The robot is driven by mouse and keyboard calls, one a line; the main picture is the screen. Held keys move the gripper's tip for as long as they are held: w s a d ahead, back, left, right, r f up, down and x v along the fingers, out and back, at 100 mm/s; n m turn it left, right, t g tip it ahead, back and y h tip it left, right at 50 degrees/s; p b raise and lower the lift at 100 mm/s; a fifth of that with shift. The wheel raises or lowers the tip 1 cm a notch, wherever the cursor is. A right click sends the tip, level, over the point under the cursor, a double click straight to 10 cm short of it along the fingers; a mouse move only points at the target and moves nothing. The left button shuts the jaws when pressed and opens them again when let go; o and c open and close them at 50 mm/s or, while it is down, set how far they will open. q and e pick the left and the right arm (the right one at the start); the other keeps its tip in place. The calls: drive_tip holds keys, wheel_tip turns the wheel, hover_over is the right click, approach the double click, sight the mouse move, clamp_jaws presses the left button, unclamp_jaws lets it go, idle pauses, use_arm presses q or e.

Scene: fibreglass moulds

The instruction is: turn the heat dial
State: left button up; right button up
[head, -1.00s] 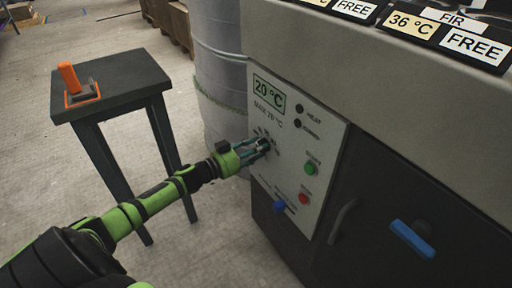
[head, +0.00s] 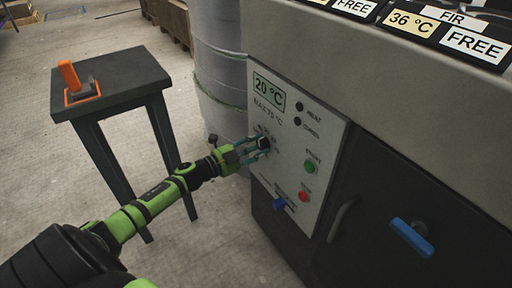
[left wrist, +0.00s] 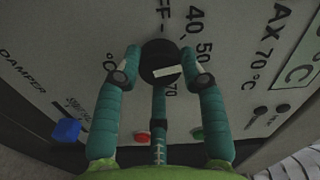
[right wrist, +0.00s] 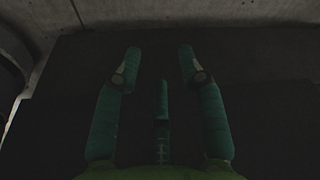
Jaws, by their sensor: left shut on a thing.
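The heat dial (left wrist: 160,60) is a round black knob with a white mark, on the pale control panel (head: 320,137). It shows in the left wrist view between the two teal fingers of my left gripper (left wrist: 160,70), which is shut on it. In the head view the left gripper (head: 257,147) reaches the panel from the left and partly hides the dial. OFF, 40, 50 and 70 are readable around it; I cannot tell which number the mark meets. The display (head: 268,92) reads 20 °C. My right gripper (right wrist: 158,65) is open and empty before a dark surface.
A green button (head: 311,167), a red button (head: 305,196) and a blue damper knob (head: 279,204) sit lower on the panel. A blue handle (head: 412,238) is on the dark cabinet. A dark stool (head: 125,80) with an orange-handled tool (head: 70,76) stands left.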

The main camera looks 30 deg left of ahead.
use_arm(q)
drive_tip(key=shift+m, duration=1)
use_arm(e)
drive_tip(key=shift+s+r, duration=0.2)
drive_tip(key=shift+r, duration=0.1)
use_arm(q)
drive_tip(key=shift+r, duration=0.1)
use_arm(e)
drive_tip(key=shift+r, duration=0.15)
drive_tip(key=shift+w, duration=0.1)
use_arm(q)
drive_tip(key=o, duration=1.2)
drive_tip(key=shift+c, duration=0.2)
use_arm(e)
drive_tip(key=shift+w, duration=0.15)
drive_tip(key=shift+d, duration=0.1)
use_arm(q)
drive_tip(key=v, duration=1.2)
